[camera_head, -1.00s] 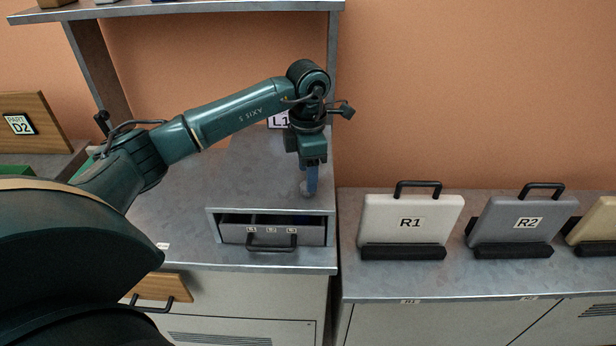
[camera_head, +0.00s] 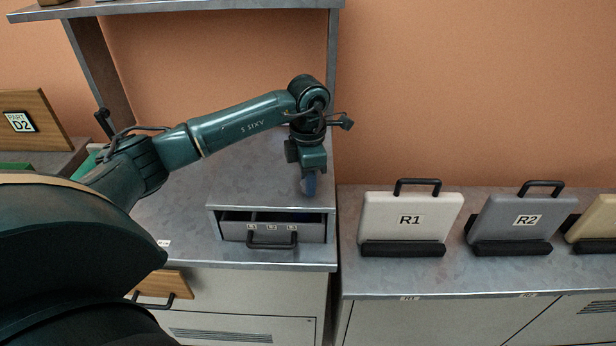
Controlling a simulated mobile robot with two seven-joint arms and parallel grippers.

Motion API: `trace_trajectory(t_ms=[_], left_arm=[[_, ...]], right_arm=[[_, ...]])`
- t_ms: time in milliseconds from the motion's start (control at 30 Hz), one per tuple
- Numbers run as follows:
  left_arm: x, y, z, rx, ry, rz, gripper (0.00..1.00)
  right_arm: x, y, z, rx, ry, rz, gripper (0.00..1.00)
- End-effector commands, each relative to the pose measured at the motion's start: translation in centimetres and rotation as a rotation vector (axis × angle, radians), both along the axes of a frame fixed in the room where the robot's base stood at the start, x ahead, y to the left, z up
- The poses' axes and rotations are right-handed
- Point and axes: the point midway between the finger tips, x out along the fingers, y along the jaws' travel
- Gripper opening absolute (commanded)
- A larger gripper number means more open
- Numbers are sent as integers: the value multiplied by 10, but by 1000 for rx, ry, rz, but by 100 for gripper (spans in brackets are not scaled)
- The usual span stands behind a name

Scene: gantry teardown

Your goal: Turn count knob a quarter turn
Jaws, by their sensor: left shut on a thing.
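My left gripper (camera_head: 309,186) points straight down at the right side of the top of a grey metal housing (camera_head: 265,188) on the left bench. Its blue fingers are shut on the count knob. The fingers cover the knob almost wholly, so its pointer or marks cannot be seen. My right gripper is not in view.
A small drawer (camera_head: 272,243) with a black handle and labelled compartments stands slightly open at the housing's front. A shelf post is close behind my left wrist. Panels R1 (camera_head: 383,221) and R2 (camera_head: 503,225) stand in black holders at the right.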

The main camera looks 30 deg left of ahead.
Motion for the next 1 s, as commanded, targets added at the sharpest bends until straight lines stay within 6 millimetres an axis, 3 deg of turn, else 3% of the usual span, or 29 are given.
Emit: trace_trajectory(t_ms=[133, 467, 1000], left_arm=[[0, 0, 0, -1, -1, 0, 9], [1, 0, 0, 0, -3, -55, 9], [1, 0, -2, 0, -3, -489, 9]], right_arm=[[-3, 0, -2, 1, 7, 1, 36], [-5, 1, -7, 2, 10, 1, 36], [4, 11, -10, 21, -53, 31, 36]])
